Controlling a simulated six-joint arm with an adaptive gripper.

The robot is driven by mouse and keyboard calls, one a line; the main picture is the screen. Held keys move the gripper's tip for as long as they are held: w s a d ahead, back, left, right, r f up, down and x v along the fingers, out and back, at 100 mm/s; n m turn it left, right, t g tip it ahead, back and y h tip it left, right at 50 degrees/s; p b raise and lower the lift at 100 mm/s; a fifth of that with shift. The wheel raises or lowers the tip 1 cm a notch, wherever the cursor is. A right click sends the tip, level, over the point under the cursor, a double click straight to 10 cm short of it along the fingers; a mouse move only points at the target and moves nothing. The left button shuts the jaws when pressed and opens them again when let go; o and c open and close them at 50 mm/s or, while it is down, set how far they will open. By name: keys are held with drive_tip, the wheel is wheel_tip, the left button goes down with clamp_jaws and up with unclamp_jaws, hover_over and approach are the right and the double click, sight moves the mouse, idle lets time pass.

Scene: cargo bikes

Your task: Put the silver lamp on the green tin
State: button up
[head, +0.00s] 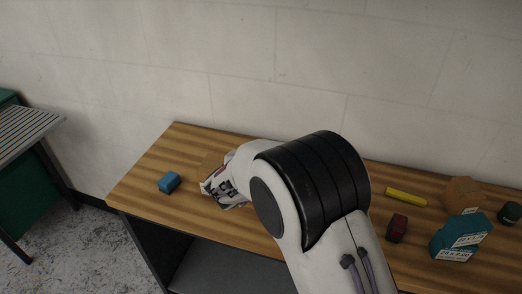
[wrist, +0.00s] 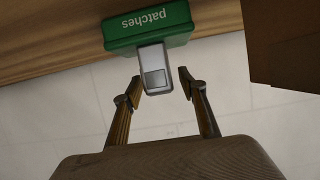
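The green tin (wrist: 150,25), marked "patches", is upside down in the wrist view, where the table is at the top and the wall below. The silver lamp (wrist: 154,68), a small grey block with a darker square face, is against the tin's upper side and appears to rest on it. My gripper (wrist: 161,82) is open, with a finger on either side of the lamp. The left finger is very close to it, and a gap shows at the right finger. In the head view my arm and gripper hide the tin and lamp.
A brown box (wrist: 288,45) is close on the right in the wrist view. On the wooden table are a blue block (head: 169,182), a yellow stick (head: 405,197), a dark red item (head: 397,228), teal boxes (head: 461,236), a brown container (head: 462,194) and a dark green jar (head: 510,213).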

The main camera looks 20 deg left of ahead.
drive_tip(key=shift+r, duration=0.1)
drive_tip(key=shift+r, duration=0.15)
drive_tip(key=v, duration=1.2)
idle(1.0)
drive_tip(key=s+d+r+n+g+y, duration=0.25)
drive_tip(key=d+r+y, duration=0.35)
drive_tip(key=d+r, duration=0.65)
drive_tip(key=s+d+f+m+g+h, duration=0.1)
drive_tip(key=s+d+f+g+h, duration=0.1)
drive_tip(key=s+d, duration=1)
drive_tip(key=s+d+f+m+g+h, duration=0.1)
drive_tip(key=s+d+f+g+h, duration=0.2)
drive_tip(key=s+d, duration=1)
drive_tip(key=shift+d+h, duration=0.5)
drive_tip(key=shift+d, duration=0.25)
